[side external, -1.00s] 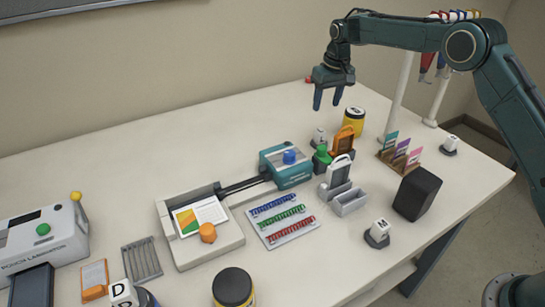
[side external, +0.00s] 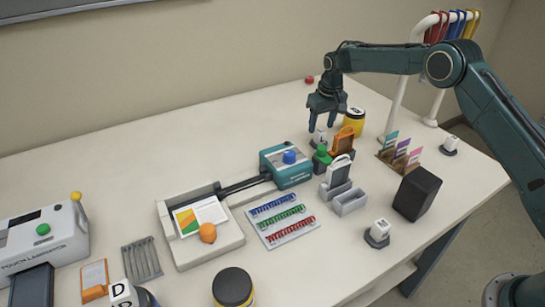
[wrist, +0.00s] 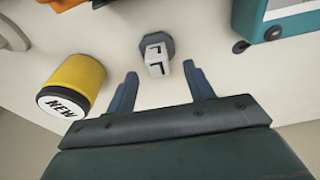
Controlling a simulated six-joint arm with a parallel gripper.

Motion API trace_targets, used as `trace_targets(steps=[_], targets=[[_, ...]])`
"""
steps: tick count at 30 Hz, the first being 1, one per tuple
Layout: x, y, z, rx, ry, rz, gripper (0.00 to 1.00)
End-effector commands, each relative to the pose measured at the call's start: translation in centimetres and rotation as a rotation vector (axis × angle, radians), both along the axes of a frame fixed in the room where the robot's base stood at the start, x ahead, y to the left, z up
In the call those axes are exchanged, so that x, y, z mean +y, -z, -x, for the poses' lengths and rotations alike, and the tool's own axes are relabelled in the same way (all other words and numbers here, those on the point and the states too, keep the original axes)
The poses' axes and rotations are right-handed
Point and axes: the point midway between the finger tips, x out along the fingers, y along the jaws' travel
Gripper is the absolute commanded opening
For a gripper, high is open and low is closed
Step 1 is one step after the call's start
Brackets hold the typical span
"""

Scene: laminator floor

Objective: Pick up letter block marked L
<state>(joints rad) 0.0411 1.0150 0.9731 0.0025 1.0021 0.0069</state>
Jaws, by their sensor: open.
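The white letter block marked L (wrist: 157,67) stands on a dark grey round base between my fingers in the wrist view, just beyond the fingertips. In the side view the same block (side external: 318,137) is small and partly hidden below my gripper (side external: 321,127), so its letter cannot be read there. In the wrist view my gripper (wrist: 161,70) is open and empty, with one finger on each side of the block.
A yellow jar labelled NEW (wrist: 75,84) stands close left of the block in the wrist view. Other letter blocks (side external: 380,229) stand farther away.

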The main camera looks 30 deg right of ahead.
Motion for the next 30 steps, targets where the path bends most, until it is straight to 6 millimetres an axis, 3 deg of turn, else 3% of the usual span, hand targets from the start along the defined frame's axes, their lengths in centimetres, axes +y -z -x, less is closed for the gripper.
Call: trace_targets(steps=[13, 30], targets=[[-0.2, 4.5, -0.4, 0.002, 0.000, 0.000, 0.53], [-0.2, 4.8, -0.5, 0.001, 0.000, 0.000, 0.53]])
